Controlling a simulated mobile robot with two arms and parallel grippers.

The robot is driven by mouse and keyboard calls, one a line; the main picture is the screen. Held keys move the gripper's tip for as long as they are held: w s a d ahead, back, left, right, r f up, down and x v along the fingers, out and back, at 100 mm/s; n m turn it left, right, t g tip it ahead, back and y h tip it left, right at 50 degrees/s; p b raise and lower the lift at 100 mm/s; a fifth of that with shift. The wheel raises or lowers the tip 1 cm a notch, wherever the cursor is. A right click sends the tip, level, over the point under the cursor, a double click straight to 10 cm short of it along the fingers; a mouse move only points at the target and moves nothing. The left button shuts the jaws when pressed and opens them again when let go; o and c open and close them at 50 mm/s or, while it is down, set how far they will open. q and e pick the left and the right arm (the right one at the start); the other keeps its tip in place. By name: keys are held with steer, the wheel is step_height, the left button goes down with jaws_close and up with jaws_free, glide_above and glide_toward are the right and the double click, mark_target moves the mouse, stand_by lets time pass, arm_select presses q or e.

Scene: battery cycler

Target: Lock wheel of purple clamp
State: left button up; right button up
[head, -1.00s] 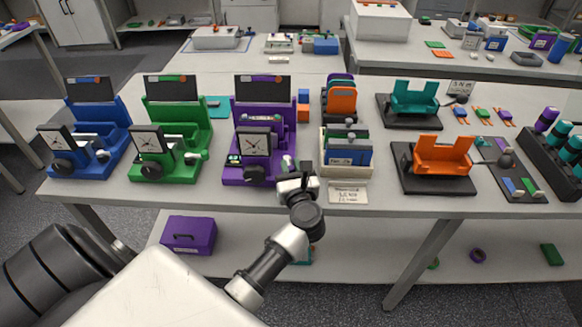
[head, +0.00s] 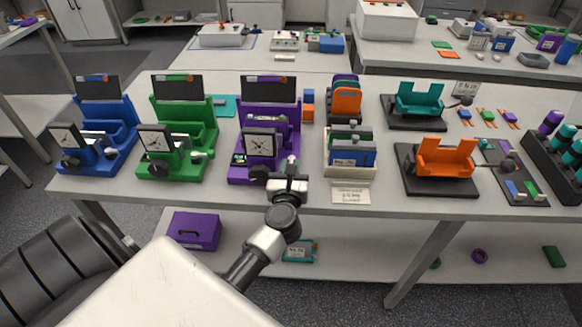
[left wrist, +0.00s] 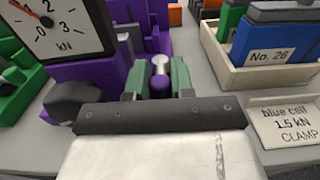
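The purple clamp (head: 282,146) stands near the table's front edge, third from the left, with a square dial on its front. Its dark wheel (head: 258,172) is low under the dial; it also shows in the left wrist view (left wrist: 80,100), left of my fingers. A silver-topped knob with a purple lower part (left wrist: 160,78) shows between my fingertips. My left gripper (head: 291,168) is at the clamp's front right corner, just right of the wheel. In the left wrist view its two green-padded fingers (left wrist: 159,82) are apart. I cannot tell whether they touch the knob. My right gripper is out of view.
A cream bin (head: 349,172) with blue and green cells stands close on the right, with a label card (head: 351,195) in front. The green clamp (head: 190,150) stands to the left. The table's front edge (head: 400,207) runs just below my left gripper.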

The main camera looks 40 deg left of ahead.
arm_select(q)
steer(key=o, duration=0.4)
steer(key=b+v, duration=0.2)
steer(key=v, duration=0.9)
steer(key=shift+f, duration=0.1)
